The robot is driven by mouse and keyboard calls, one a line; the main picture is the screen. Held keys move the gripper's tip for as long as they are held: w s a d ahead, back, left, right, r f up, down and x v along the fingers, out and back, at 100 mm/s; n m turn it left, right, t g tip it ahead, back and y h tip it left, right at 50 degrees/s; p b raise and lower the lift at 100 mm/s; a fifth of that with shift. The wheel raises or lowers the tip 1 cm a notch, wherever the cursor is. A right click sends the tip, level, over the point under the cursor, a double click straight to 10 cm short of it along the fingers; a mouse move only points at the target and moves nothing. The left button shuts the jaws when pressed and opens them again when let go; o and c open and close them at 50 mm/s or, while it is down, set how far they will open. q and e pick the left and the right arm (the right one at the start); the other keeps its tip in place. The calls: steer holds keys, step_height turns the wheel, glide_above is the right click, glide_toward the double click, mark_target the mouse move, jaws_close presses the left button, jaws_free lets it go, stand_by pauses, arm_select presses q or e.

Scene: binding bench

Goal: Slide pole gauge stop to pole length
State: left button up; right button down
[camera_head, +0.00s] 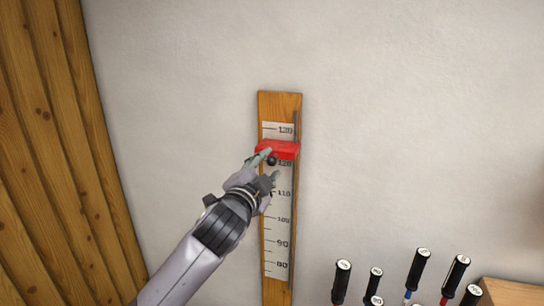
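The pole gauge (268,103) is an upright wooden board on the wall with a white printed scale (278,235). Its red stop (285,147) sits across the upper part of the scale, between the top label and a partly hidden label just below the stop. A small black knob (272,161) shows at the lower left of the stop. My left gripper (273,164) reaches up from the lower left, with its fingers apart and the knob between them. Whether a finger touches the knob or the stop I cannot tell. My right gripper is not in view.
Several black-handled tools (418,268) with white caps stand at the lower right, beside a wooden block or box edge (512,291). Wooden planks (50,150) cover the left side. The pale wall around the gauge is clear.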

mark_target(270, 163)
arm_select(q)
steer(key=shift+p+x, duration=0.35)
steer(key=shift+x, duration=1.6)
steer(key=shift+c, duration=0.5)
jaws_close()
